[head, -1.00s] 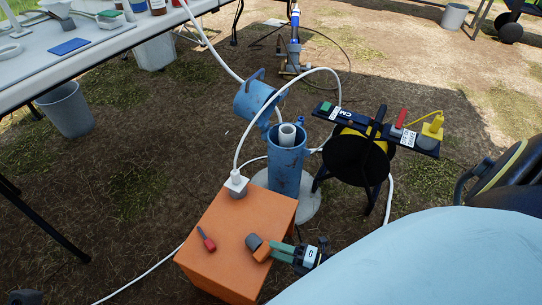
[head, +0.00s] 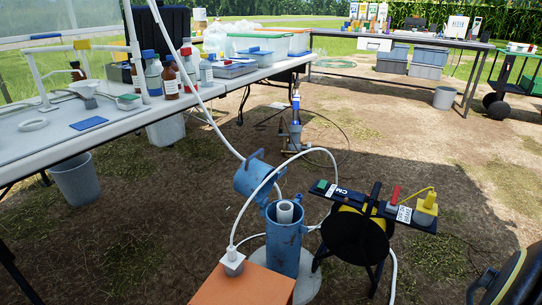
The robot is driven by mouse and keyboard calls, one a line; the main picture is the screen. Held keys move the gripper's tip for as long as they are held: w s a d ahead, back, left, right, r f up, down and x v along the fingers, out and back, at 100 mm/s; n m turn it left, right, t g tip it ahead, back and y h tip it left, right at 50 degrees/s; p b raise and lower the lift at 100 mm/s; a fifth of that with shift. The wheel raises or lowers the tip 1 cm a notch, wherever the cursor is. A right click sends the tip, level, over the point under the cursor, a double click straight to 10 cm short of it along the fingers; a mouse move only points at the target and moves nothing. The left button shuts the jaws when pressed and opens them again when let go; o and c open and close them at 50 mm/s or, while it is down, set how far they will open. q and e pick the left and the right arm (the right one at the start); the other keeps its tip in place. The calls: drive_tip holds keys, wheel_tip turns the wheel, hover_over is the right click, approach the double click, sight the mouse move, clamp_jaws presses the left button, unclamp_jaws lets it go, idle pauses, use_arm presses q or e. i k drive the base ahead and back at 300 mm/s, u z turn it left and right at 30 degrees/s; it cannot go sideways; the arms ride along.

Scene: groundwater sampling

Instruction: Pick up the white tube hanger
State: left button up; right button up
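No thing here is certain to be the white tube hanger. A white block-like fitting (head: 232,263) stands on the orange box (head: 246,289) at the bottom of the head view. The white hose (head: 238,222) rises from it and loops to the right over the blue well casing (head: 284,245). A white pipe inside (head: 285,212) shows at the casing's open top. A white bent-tube stand (head: 35,78) is on the table at the left. Neither of my grippers shows in the head view.
The blue cap (head: 252,181) is tilted open beside the casing. A black reel (head: 357,238) with a dark bar stands to its right. The left table (head: 100,110) carries bottles and trays. A grey bin (head: 75,184) stands below it.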

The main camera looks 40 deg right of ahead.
sight(233, 259)
drive_tip(key=k, duration=1)
